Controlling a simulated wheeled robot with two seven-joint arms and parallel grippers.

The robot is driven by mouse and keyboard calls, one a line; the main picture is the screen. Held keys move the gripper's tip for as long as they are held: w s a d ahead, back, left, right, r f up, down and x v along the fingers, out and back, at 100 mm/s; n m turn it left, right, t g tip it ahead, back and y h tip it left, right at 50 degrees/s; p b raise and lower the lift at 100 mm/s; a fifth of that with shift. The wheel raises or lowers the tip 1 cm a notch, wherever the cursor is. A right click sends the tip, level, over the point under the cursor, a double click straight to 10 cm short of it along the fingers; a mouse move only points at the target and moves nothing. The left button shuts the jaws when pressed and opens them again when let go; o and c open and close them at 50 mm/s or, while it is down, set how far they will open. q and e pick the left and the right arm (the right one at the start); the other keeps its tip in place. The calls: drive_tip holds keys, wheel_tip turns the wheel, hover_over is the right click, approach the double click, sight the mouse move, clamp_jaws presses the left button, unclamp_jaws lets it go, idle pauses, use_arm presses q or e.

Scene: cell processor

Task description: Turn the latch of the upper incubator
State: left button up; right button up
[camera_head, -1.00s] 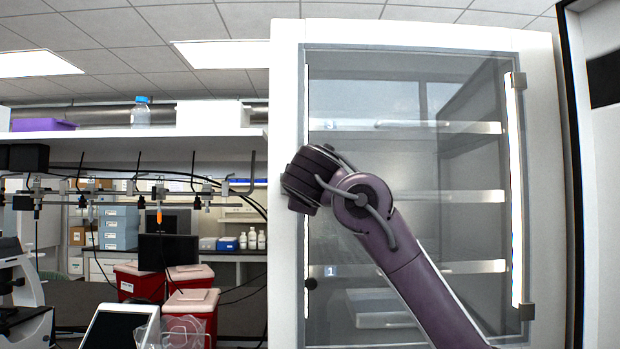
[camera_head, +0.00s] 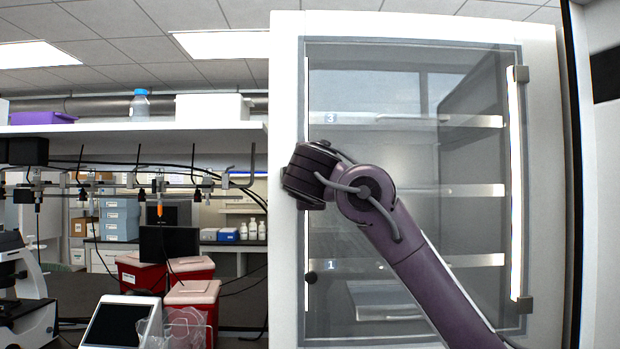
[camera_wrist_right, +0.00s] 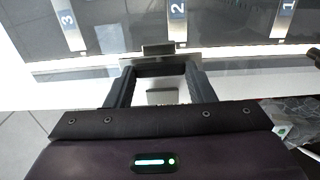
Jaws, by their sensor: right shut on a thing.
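The incubator (camera_head: 540,180) is a tall white cabinet with a glass door (camera_head: 420,90) and shelves marked 1, 2 and 3. My right arm reaches up from the lower right, and its wrist covers the door's left edge near the middle shelf. In the right wrist view, my right gripper (camera_wrist_right: 160,70) is shut on the latch (camera_wrist_right: 158,95), a small metal-and-dark piece at the door's edge. A dark tab (camera_wrist_right: 158,49) shows on the glass just beyond the fingers. The fingers and latch are hidden in the head view. My left gripper is out of view.
A small dark knob (camera_head: 311,278) sits low on the door's left edge. Left of the cabinet are a bench with red bins (camera_head: 192,292) and a white shelf (camera_head: 130,128).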

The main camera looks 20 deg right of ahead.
drive_tip(key=o, duration=1)
drive_tip(key=b+v, duration=0.3)
drive_tip(key=v, duration=0.4)
drive_tip(key=shift+s+a+b, duration=0.2)
drive_tip(key=shift+s+b, duration=0.15)
